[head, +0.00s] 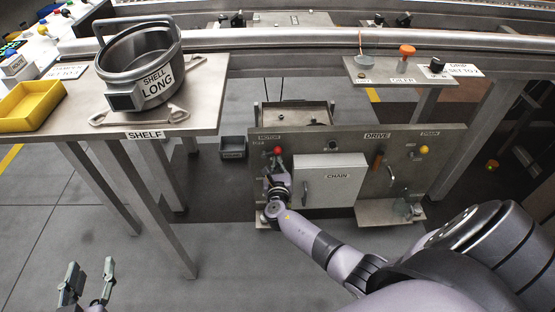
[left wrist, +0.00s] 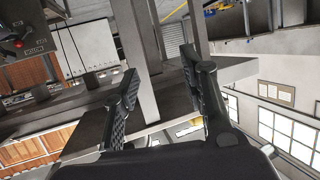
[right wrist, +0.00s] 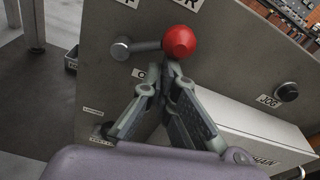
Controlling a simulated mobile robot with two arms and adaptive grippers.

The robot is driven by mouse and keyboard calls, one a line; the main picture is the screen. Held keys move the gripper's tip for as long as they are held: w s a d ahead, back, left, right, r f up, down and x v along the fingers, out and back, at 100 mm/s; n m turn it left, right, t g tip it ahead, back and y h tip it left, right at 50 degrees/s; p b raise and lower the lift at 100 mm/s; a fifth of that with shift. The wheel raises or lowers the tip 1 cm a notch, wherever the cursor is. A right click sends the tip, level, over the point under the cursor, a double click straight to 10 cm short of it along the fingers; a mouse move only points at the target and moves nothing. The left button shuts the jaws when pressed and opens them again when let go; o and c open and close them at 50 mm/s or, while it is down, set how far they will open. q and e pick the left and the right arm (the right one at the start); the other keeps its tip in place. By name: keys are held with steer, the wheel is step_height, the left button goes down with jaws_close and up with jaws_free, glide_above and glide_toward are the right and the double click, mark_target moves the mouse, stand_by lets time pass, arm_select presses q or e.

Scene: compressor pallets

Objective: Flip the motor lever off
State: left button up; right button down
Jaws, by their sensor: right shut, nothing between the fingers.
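The motor lever (head: 277,150) has a red ball knob and sits at the upper left of the grey panel, under the MOTOR label. In the right wrist view its red knob (right wrist: 179,42) is at the right end of a short, nearly level rod, with the round pivot at the left. My right gripper (head: 275,168) is shut and empty. Its fingertips (right wrist: 171,72) are just below the red knob; I cannot tell whether they touch it. My left gripper (head: 88,284) is open and empty, low at the left, far from the lever; its spread fingers show in the left wrist view (left wrist: 165,75).
A black JOG button (right wrist: 287,92) is right of the lever. The shelf table (head: 205,90) at the left holds a metal pot (head: 140,60) and a yellow bin (head: 30,105).

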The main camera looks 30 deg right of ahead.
arm_select(q)
steer(key=s+a+f+g+y+p, duration=0.1)
steer(key=s+a+f+g+p, duration=0.1)
steer(key=s+f+g, duration=0.3)
steer(key=s+a+f+g+y+p, duration=0.1)
steer(key=s+f+g, duration=0.4)
steer(key=s, duration=0.5)
steer(key=a+p, duration=0.1)
steer(key=a, duration=0.1)
steer(key=shift+s+a+n+g+y, duration=0.3)
steer(key=shift+a+y, duration=0.05)
steer(key=shift+y, duration=0.05)
arm_select(e)
steer(key=n, duration=0.1)
steer(key=r+n, duration=0.1)
steer(key=n, duration=0.1)
steer(key=r+n+h, duration=0.1)
steer(key=shift+w+a+n, duration=0.2)
steer(key=shift+a+n, duration=0.1)
steer(key=shift+n, duration=0.1)
arm_select(q)
steer(key=shift+w, duration=0.1)
